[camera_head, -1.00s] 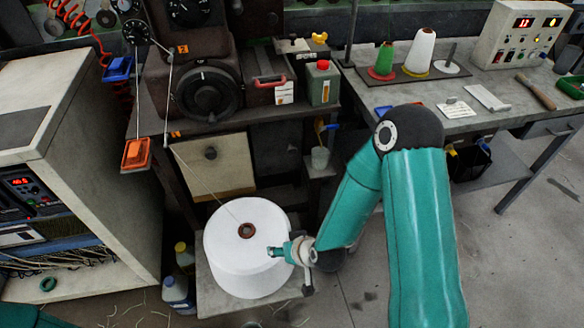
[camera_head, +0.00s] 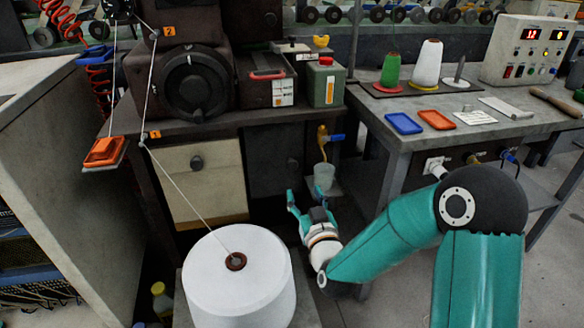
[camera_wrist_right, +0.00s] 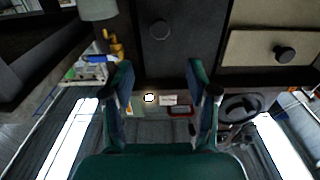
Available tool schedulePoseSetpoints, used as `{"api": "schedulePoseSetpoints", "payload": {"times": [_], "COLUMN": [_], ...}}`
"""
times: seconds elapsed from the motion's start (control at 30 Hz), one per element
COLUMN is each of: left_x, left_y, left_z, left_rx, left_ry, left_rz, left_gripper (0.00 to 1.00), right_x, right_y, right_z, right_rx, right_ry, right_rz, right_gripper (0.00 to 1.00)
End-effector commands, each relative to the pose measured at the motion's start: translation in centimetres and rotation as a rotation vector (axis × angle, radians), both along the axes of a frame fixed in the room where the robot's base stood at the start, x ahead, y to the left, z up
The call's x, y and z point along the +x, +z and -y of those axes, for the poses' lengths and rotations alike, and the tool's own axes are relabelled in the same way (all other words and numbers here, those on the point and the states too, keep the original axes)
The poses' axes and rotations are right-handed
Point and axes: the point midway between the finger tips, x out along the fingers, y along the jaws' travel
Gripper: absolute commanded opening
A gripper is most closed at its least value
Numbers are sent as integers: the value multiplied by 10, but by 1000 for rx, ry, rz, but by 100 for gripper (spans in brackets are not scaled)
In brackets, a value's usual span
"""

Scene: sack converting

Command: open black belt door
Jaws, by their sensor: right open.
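The black belt door (camera_head: 268,150) is a dark panel under the machine bench, right of a cream door. It looks shut, and its dark round knob (camera_head: 292,163) faces me. In the right wrist view the picture is turned over, with the dark door (camera_wrist_right: 195,50) at the top and its knob (camera_wrist_right: 160,30) near the centre line. My right gripper (camera_head: 306,202) is below and in front of the door, apart from the knob. Its two fingers also show in the right wrist view (camera_wrist_right: 160,75), spread with nothing between them. My left gripper is out of view.
The cream door (camera_head: 205,180) has its own knob. A large white thread cone (camera_head: 240,285) stands front left of my right gripper. A cup (camera_head: 324,177) and a brass tap (camera_head: 322,138) are close to its right. A workbench (camera_head: 400,110) stands at the right.

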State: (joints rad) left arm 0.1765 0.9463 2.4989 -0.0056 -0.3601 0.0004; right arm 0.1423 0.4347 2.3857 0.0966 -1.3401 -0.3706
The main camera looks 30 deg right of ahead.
Motion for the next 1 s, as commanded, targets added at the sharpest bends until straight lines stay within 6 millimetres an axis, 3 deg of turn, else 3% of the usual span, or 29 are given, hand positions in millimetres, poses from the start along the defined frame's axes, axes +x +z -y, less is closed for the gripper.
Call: {"api": "schedulePoseSetpoints", "payload": {"times": [0.5, 0.7, 1.0], "left_x": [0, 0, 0], "left_y": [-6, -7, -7], "left_z": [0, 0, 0], "left_rx": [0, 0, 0], "left_ry": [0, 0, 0], "left_rz": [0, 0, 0], "left_gripper": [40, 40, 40], "right_x": [104, 125, 132], "right_y": [-2, -2, -1], "right_z": [27, 33, 35], "right_rx": [0, 1, 1], "right_ry": [-1, -1, 0], "right_rz": [-1, -3, -4], "right_gripper": [58, 58, 58]}}
